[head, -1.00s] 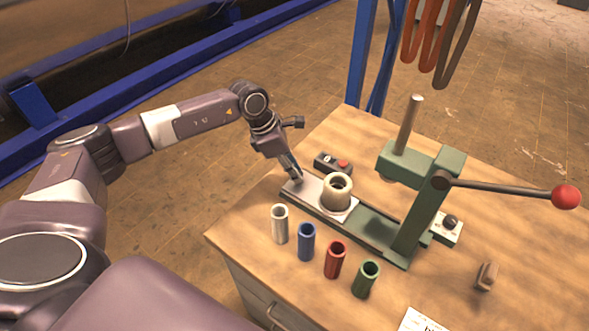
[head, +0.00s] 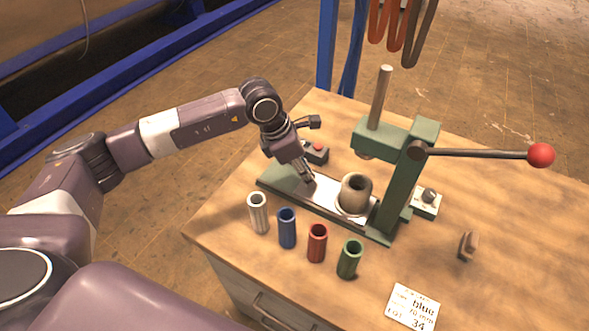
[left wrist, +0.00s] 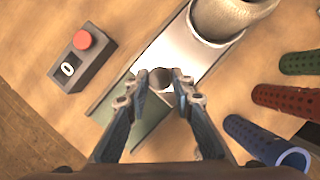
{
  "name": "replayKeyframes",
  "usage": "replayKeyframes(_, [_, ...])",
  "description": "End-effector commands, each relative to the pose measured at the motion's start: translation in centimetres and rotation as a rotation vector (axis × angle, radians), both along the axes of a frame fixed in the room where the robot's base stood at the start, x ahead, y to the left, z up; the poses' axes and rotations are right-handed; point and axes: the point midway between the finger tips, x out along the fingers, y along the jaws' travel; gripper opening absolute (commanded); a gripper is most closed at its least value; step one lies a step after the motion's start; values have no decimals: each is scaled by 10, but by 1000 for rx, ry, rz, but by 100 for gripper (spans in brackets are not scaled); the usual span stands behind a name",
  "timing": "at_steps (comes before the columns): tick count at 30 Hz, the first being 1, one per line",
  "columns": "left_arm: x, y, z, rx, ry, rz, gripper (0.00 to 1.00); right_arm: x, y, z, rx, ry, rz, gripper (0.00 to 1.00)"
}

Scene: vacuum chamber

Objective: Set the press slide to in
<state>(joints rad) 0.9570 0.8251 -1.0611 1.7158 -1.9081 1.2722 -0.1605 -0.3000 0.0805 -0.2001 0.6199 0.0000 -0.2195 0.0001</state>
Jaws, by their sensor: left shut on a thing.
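The press (head: 405,180) is green, with a steel post and a red-knobbed lever. Its silver slide (head: 327,193) lies in a green track and carries a beige round holder (head: 354,198). My left gripper (head: 308,182) is at the slide's outer end. In the left wrist view, my left gripper (left wrist: 160,84) is shut on a small round slide knob (left wrist: 160,78) at the end of the slide (left wrist: 172,48). The holder (left wrist: 228,18) is partly cut off there. My right gripper is not in view.
White, blue, red and green sleeves (head: 287,228) stand in a row in front of the track. A red-button box (head: 316,153) sits behind it. A knob box (head: 427,202), a small brown block (head: 468,246) and a card (head: 413,306) reading "blue" lie at right.

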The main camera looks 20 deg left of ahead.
Motion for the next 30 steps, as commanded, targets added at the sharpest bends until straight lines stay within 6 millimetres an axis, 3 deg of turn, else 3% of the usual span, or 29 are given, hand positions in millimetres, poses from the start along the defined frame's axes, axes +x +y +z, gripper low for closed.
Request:
replayKeyframes(6, [-1, -5, 2, -12, -1, -6, 0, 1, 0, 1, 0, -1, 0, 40])
replayKeyframes(7, [-1, -5, 2, -12, -1, -6, 23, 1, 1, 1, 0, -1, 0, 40])
replayKeyframes(12, [-1, -5, 1, -10, 0, -6, 40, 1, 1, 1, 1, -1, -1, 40])
replayKeyframes(23, [-2, -1, 7, -7, -1, -4, 40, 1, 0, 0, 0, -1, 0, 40])
replayKeyframes(30, [-11, 13, 49, -7, -4, -3, 40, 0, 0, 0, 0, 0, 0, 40])
